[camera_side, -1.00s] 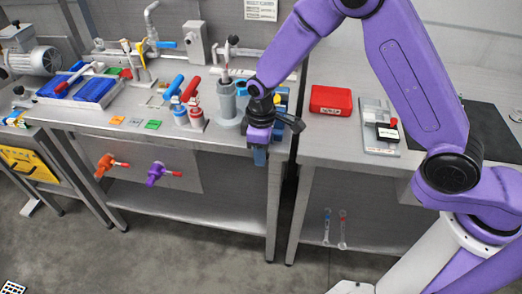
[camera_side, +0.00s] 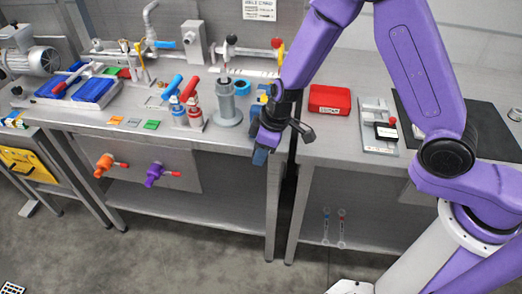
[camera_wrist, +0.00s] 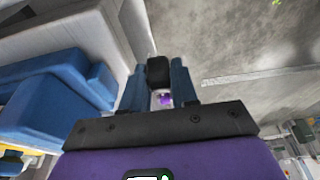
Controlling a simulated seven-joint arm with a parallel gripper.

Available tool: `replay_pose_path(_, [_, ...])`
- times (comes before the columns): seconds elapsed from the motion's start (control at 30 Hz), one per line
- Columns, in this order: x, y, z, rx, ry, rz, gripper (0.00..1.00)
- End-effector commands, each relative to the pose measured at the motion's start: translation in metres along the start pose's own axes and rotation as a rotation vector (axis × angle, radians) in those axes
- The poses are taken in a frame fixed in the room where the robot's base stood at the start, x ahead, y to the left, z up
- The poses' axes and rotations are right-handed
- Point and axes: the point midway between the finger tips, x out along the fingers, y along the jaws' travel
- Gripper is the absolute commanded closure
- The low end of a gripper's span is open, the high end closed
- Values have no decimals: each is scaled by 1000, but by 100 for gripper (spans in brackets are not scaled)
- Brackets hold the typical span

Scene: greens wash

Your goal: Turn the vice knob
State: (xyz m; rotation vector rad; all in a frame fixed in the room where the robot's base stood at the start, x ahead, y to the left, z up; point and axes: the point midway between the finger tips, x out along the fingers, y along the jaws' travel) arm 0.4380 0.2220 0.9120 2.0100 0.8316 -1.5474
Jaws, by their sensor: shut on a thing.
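The vice is mostly hidden behind my gripper in the side view; a small blue part (camera_side: 262,90) shows at the table's right end. In the wrist view, large blue vice parts (camera_wrist: 62,112) fill the left side. A black knob (camera_wrist: 159,71) sits between the two blue fingers of my gripper (camera_wrist: 158,85), which is shut on it. In the side view my gripper (camera_side: 261,156) is tilted, its fingertips just off the table's front edge. The contact itself is hidden in the side view.
A grey cylinder (camera_side: 228,104) and red and blue-handled valves (camera_side: 194,112) stand left of my gripper. A red box (camera_side: 329,100) lies on the right table, beyond a narrow gap. Orange (camera_side: 104,164) and purple (camera_side: 154,175) handles stick out from the front panel.

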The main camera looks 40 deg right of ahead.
Motion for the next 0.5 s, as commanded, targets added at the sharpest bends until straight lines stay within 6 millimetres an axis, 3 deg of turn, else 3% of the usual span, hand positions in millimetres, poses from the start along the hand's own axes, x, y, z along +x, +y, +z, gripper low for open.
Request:
replay_pose_path(0.23, [-1,-3,-1,-6,0,-4,100])
replay_pose_path(0.27, [-1,-3,-1,-6,0,-4,69])
replay_pose_path(0.3, [-1,-3,-1,-6,0,-4,55])
replay_pose_path(0.33, [-1,-3,-1,-6,0,-4,51])
replay_pose_path(0.5, [-1,-1,0,-3,0,-3,51])
